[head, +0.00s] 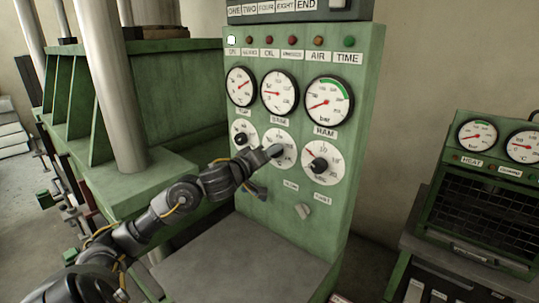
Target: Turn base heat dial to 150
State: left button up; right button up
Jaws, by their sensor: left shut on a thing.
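The base heat dial (284,137) is the middle white round dial in the lower row on the green panel, under the gauge labelled BASE. My left gripper (274,152) reaches in from the left and is shut at the centre of this dial, on its knob. The gripper covers the knob and the left part of the dial face, so I cannot read the setting. My right gripper is not in view.
The top dial (243,135) and the ram dial (322,163), with black knobs, flank it closely. Three gauges, including the base gauge (279,92), sit above. A small grey switch (303,211) is below right. A grey surface (235,262) lies beneath the panel.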

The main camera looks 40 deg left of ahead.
pick_arm(q)
jog(key=shift+m, duration=0.3)
jog(key=m+b, duration=0.3)
jog(key=m, duration=0.8)
jog(key=m+b, duration=0.4)
jog(key=m, duration=0.8)
jog(key=m+b, duration=0.3)
jog(key=m, duration=0.9)
jog(key=shift+d+f, duration=0.15)
jog(key=shift+f, duration=0.1)
jog(key=shift+b, duration=0.3)
